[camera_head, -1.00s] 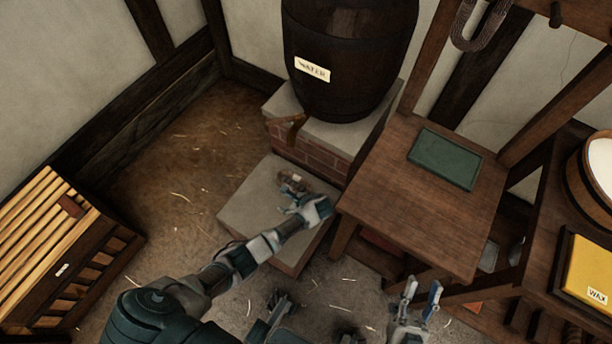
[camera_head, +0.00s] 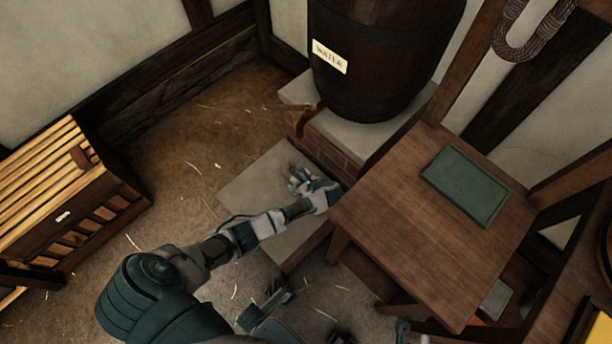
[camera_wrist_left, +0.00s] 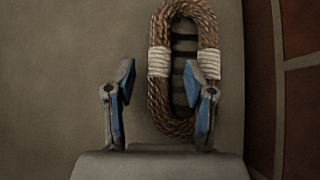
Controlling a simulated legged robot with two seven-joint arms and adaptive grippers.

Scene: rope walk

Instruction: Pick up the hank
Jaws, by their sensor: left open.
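The hank is a brown rope coil with two white bindings, lying on a grey stone slab (camera_head: 250,188). In the left wrist view the hank (camera_wrist_left: 160,105) stands lengthwise, right of centre. My left gripper (camera_wrist_left: 158,67) is open there; one finger shows left of the hank and the other overlaps its right strand. I cannot tell the height between them. In the head view my left gripper (camera_head: 299,182) is over the slab and hides most of the hank. Only a fingertip of my right gripper (camera_head: 402,328) shows at the bottom edge.
A water barrel (camera_head: 385,60) stands on a brick plinth (camera_head: 325,150) behind the slab. Another rope coil (camera_head: 515,45) hangs at top right. A slatted crate (camera_head: 75,190) stands left.

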